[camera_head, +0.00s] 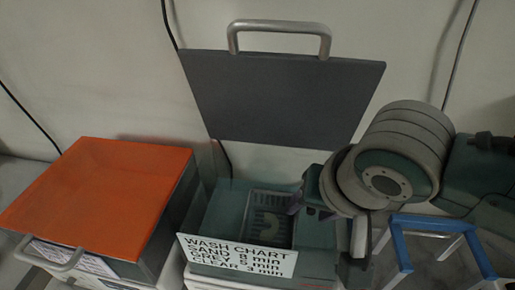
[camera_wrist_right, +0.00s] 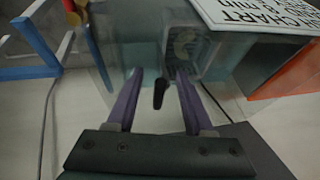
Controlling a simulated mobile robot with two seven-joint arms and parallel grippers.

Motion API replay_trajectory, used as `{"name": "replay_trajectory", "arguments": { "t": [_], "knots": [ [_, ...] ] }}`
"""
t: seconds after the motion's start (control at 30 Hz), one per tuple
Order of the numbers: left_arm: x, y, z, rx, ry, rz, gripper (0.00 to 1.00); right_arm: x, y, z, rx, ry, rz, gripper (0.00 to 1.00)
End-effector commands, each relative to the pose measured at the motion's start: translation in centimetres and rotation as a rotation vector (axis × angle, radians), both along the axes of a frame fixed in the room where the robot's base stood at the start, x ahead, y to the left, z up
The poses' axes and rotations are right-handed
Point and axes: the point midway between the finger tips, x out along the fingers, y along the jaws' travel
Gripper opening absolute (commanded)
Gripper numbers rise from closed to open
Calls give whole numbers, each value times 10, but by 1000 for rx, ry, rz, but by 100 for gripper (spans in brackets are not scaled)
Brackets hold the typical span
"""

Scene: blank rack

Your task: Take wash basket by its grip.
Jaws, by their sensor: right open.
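My right gripper (camera_head: 313,198) is over the tank's right side, beside the basket. In the wrist view its two purple fingers (camera_wrist_right: 158,78) are apart. A short black piece (camera_wrist_right: 159,93), which looks like the basket's grip, shows between them in the picture; I cannot tell whether it touches them. My left gripper is not in view.
The tank's grey lid (camera_head: 285,100) stands open behind. A wash chart sign (camera_head: 238,256) is on the tank's front. An orange-lidded box (camera_head: 105,190) stands at left. A blue and white frame (camera_head: 440,224) stands at right, close to my right arm.

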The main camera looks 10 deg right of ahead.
Motion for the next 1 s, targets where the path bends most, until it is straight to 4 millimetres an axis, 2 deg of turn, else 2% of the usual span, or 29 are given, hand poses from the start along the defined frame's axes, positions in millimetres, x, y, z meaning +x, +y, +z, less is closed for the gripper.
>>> {"name": "replay_trajectory", "arguments": {
  "t": [0.13,0.6,1.0],
  "knots": [
    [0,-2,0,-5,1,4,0,0,0,0,1,0,0,52],
    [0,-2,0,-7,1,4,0,0,0,0,0,0,0,0],
    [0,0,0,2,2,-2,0,0,0,0,0,0,0,0]
  ]
}}
